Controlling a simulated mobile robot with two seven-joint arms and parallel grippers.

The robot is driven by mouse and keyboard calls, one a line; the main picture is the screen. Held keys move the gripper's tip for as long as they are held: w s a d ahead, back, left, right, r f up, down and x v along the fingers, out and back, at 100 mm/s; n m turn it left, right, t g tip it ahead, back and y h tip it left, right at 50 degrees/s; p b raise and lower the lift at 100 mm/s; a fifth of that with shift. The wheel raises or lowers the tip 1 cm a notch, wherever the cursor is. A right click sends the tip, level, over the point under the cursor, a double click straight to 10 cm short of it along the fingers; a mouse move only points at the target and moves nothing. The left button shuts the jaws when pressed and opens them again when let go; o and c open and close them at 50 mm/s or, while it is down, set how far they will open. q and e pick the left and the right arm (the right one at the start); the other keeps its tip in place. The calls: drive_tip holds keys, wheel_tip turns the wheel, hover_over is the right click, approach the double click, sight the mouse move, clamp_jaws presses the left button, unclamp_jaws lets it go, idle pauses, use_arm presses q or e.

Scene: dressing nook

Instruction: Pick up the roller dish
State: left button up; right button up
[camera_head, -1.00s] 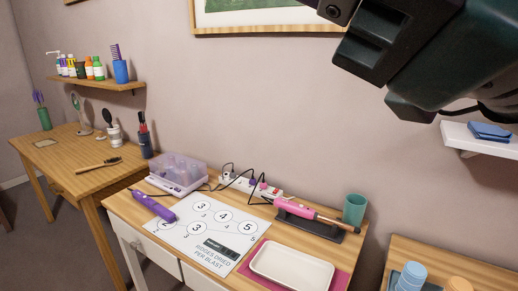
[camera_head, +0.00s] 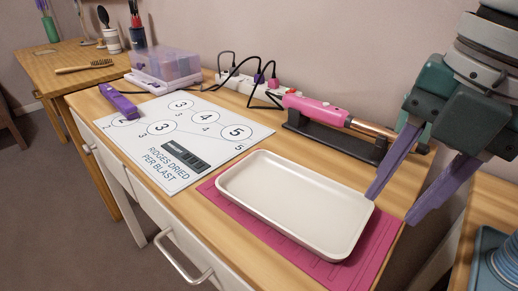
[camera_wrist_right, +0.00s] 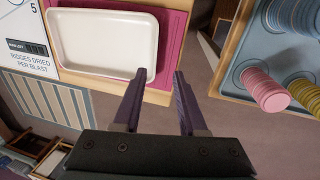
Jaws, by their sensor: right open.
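The roller dish (camera_head: 290,200), a shallow white rectangular tray, lies flat and empty on a pink mat (camera_head: 285,238) on the table. It also shows in the right wrist view (camera_wrist_right: 103,40). My right gripper (camera_head: 392,208) is open and empty at the dish's right end. In the right wrist view its fingers (camera_wrist_right: 160,73) point at the dish's lower right corner, one finger overlapping the rim and the other outside it. I cannot tell whether they touch. My left gripper is not in view.
A pink curling wand (camera_head: 320,110) rests on a dark stand behind the dish. A printed sheet (camera_head: 185,135) lies to its left. Cables run from a power strip (camera_head: 240,85) at the back. A tray of rollers (camera_wrist_right: 265,88) stands on the right.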

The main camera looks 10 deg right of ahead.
sight(361, 226)
drive_tip(key=shift+a+f, duration=0.2)
drive_tip(key=shift+f, duration=0.85)
drive_tip(key=f, duration=0.1)
drive_tip(key=w+f+b, duration=0.1)
drive_tip(key=f, duration=0.1)
drive_tip(key=w+f, duration=0.1)
drive_tip(key=f, duration=0.1)
drive_tip(key=shift+w+a, duration=0.1)
drive_tip(key=shift+a, duration=0.05)
clamp_jaws()
drive_tip(key=shift+r, duration=0.1)
